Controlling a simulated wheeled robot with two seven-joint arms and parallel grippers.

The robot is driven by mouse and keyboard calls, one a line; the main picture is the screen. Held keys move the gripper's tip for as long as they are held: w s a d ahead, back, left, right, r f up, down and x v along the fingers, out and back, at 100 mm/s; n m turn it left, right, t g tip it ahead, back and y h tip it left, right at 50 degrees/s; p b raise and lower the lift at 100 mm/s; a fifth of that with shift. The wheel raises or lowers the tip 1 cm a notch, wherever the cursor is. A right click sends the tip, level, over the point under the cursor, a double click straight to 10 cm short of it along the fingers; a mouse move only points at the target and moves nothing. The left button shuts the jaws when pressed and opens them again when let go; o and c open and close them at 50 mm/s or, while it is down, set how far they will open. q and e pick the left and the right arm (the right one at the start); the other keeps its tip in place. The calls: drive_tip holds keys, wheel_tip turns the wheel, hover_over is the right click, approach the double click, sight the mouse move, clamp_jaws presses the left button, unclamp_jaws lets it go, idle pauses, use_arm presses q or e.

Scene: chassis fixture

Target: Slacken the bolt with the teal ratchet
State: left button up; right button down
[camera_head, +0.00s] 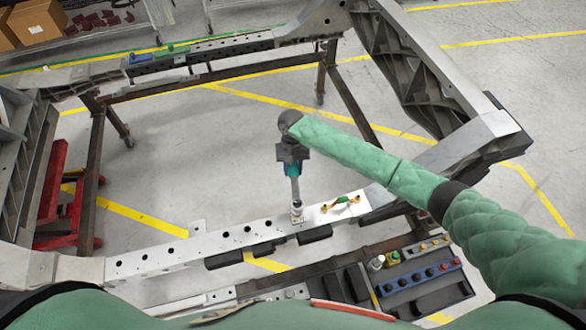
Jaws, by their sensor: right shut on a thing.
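My right arm comes in from the right, and its dark gripper (292,160) points down, shut on the teal ratchet (294,171). The teal part shows just below the jaws, and a grey metal shaft runs down from it. The shaft's lower end meets a pale fitting (297,212) on the front beam of the chassis (238,236). The bolt itself is hidden there or too small to make out, so I cannot tell how the ratchet sits on it. My left gripper is out of view.
A rack with coloured knobs (422,277) stands at the lower right. A red jack (52,205) is at the left, and boxes (36,20) at the top left. The floor inside the frame is clear.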

drive_tip(key=shift+r, duration=2.65)
